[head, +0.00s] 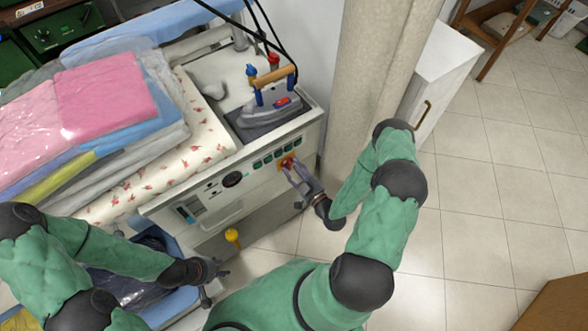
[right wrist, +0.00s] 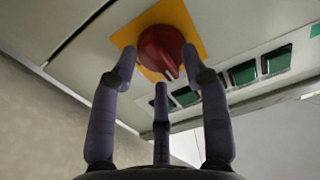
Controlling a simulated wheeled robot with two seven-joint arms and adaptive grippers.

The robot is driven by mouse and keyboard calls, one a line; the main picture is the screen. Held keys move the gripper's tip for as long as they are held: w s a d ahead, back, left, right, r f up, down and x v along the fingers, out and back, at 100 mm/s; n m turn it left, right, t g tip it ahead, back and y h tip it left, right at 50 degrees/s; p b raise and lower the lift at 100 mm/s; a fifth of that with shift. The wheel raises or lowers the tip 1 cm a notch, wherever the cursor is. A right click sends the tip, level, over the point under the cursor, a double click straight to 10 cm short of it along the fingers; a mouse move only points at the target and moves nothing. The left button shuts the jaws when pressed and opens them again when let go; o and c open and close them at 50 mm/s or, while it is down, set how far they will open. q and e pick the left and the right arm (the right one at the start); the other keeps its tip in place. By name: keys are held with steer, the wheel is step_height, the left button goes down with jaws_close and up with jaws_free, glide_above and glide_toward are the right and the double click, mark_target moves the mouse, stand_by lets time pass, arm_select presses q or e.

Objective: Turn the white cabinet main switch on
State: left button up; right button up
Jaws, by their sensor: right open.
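The white cabinet (head: 210,208) of the ironing station has a front panel with a red rotary main switch (head: 286,161) on a yellow plate. In the right wrist view the round red knob (right wrist: 160,50) fills the upper middle, with its pointer ridge toward the lower right. My right gripper (head: 290,170) is open at the switch. Its outer fingertips stand on either side of the knob's lower part, the third finger below; contact cannot be told. My left gripper (head: 218,269) is low in front of the cabinet, away from the switch; its finger opening is unclear.
Green buttons (head: 263,160) and a black dial (head: 232,179) sit left of the switch. An iron (head: 273,103) stands on top, with bagged folded clothes (head: 105,95) on the padded board. A yellow knob (head: 232,236) is below.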

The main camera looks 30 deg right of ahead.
steer(key=shift+w, duration=0.1)
jaws_close()
steer(key=shift+m, duration=0.3)
steer(key=shift+f+m, duration=0.15)
steer(key=shift+m, duration=2.7)
steer(key=shift+f+m, duration=0.2)
steer(key=shift+m, duration=2.7)
steer(key=shift+f+m, duration=0.15)
steer(key=shift+m, duration=2.7)
